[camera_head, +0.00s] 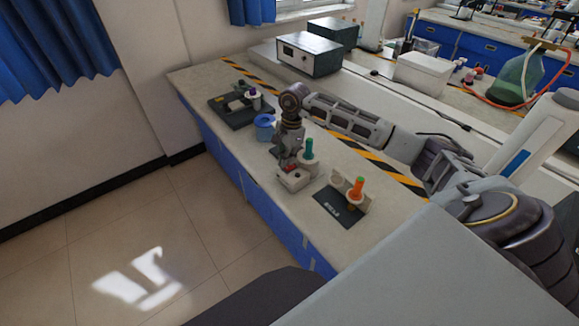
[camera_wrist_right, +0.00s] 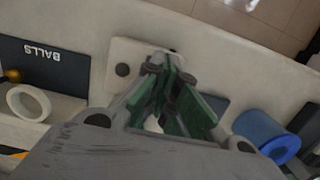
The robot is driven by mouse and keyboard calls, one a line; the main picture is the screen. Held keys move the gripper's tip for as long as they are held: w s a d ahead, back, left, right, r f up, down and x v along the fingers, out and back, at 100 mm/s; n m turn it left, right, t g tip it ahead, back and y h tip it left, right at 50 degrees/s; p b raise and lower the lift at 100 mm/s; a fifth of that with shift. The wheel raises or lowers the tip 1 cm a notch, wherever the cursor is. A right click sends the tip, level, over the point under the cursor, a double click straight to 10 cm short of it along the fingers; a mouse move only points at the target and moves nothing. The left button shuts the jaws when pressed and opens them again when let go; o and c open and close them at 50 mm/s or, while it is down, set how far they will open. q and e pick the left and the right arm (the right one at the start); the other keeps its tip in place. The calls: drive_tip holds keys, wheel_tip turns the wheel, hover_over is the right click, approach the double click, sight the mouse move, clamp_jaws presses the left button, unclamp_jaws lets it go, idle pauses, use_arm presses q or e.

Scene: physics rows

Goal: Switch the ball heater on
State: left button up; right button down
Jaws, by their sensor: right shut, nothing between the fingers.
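A small pale box with a red part on top (camera_head: 293,179), likely the ball heater, sits near the table's front edge. In the right wrist view a pale box (camera_wrist_right: 120,50) with a dark round spot lies under the fingers. My right gripper (camera_head: 284,163) points down at the box's back left side, its fingers shut and empty; its green-padded fingers also show in the wrist view (camera_wrist_right: 172,75). They hide part of the box, and I cannot tell whether they touch it. The switch's state is not readable. My left gripper is not in view.
My right forearm spans the table's back.

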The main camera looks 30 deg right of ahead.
drive_tip(key=shift+f+b, duration=0.35)
drive_tip(key=shift+f, duration=0.2)
idle(0.5)
drive_tip(key=shift+s+f+b, duration=0.1)
drive_tip(key=shift+f+b, duration=0.25)
drive_tip(key=shift+f, duration=0.05)
idle(0.5)
drive_tip(key=shift+r+p, duration=0.35)
drive_tip(key=shift+r, duration=0.2)
drive_tip(key=shift+r+p, duration=0.6)
drive_tip(key=shift+r, duration=0.75)
drive_tip(key=shift+r+p, duration=0.75)
drive_tip(key=shift+r, duration=0.9)
